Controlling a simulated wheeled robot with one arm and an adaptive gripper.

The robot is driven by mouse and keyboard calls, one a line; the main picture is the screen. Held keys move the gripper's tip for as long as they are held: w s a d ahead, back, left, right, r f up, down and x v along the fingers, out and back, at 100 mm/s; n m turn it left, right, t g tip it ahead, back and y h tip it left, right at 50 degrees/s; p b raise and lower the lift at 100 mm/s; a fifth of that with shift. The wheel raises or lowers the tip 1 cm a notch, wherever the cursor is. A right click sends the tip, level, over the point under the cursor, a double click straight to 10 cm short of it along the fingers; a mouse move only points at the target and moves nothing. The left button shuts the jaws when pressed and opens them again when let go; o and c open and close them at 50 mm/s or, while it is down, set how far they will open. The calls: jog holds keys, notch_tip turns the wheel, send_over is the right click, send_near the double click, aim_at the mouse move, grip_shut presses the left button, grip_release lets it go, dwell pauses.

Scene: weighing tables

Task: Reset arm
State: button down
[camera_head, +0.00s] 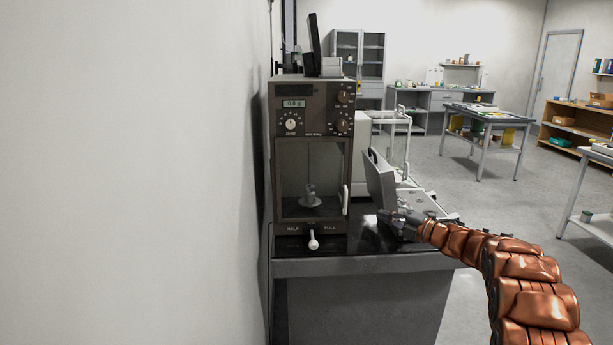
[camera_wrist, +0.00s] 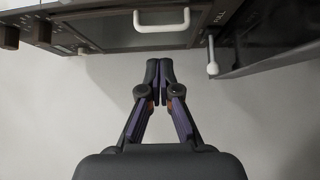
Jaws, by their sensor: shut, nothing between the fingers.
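My copper arm reaches in from the lower right in the head view. My gripper (camera_head: 393,216) is at its end, in front of the dark table's right part, by an open grey case. In the wrist view my gripper (camera_wrist: 159,68) has its two dark fingertips together, with nothing between them. A brown balance (camera_head: 277,160) stands on the table to the left of the gripper. In the wrist view the balance (camera_wrist: 105,34) crosses the top, with its white door handle (camera_wrist: 162,27) beyond the fingertips. The fingertips look apart from it.
The balance's white lever (camera_head: 313,241) sticks out at its front. The open grey case (camera_head: 380,180) has its lid raised beside my gripper. The dark table (camera_head: 345,268) stands close to the wall at left. Open floor lies to the right, with other tables (camera_head: 487,112) further back.

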aim_at(346, 202)
jog(key=shift+p+x, duration=2.75)
jog(key=shift+x, duration=3)
jog(key=shift+a+f, duration=0.1)
jog(key=shift+s+f, duration=0.1)
jog(key=shift+s, duration=0.1)
